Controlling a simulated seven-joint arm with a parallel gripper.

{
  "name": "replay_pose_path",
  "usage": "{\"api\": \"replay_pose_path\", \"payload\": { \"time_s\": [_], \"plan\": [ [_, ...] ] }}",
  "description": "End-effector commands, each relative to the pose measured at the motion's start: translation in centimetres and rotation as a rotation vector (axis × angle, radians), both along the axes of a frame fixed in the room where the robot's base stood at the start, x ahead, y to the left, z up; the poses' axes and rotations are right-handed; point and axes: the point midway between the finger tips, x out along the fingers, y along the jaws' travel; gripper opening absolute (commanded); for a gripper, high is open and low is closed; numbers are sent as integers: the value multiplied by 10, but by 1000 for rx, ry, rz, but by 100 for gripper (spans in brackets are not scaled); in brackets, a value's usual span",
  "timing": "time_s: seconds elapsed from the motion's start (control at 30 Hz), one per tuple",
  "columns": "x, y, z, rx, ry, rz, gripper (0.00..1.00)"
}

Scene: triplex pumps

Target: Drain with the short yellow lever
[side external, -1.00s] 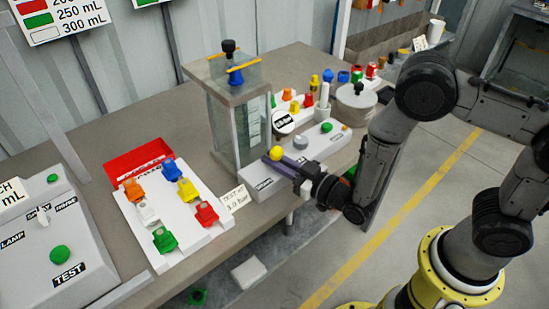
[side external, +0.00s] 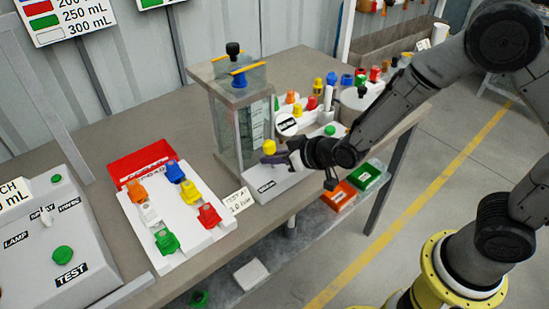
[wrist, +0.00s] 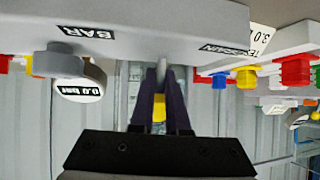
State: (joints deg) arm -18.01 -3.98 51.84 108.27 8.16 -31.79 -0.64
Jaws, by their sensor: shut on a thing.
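The short yellow lever (side external: 269,146) stands at the grey console (side external: 278,186) in front of the clear tank (side external: 240,128); its yellow top shows just above my fingers. My gripper (side external: 272,158) comes in from the right, with its dark purple fingers closed around the lever below that top. In the wrist view the yellow of the lever (wrist: 158,107) shows between the two fingers of my gripper (wrist: 162,80), and a short grey stem shows at their tips, against the console (wrist: 180,32). My wrist hides part of the console's top in the side view.
A gauge (wrist: 80,82) reading 0.0 bar is beside the console. A white board (side external: 190,215) with coloured plugs and a red tray (side external: 142,165) lie to the left. More coloured parts stand behind my wrist. Green (side external: 366,177) and orange (side external: 338,196) bins sit below the table's edge.

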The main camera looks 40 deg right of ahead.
Motion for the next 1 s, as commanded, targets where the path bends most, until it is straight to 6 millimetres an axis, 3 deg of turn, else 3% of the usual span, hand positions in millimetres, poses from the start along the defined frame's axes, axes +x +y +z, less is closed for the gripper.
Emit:
{"api": "replay_pose_path", "payload": {
  "time_s": [0.03, 0.77, 0.8, 0.93, 1.0],
  "plan": [
    [9, 1, 11, 8, -8, -4, 0],
    [12, 1, 8, 8, 81, -4, 0],
    [12, 1, 8, 8, 81, -4, 19],
    [12, 1, 8, 8, 81, -4, 42],
    [11, 1, 7, 7, 84, -3, 44]
  ]
}}
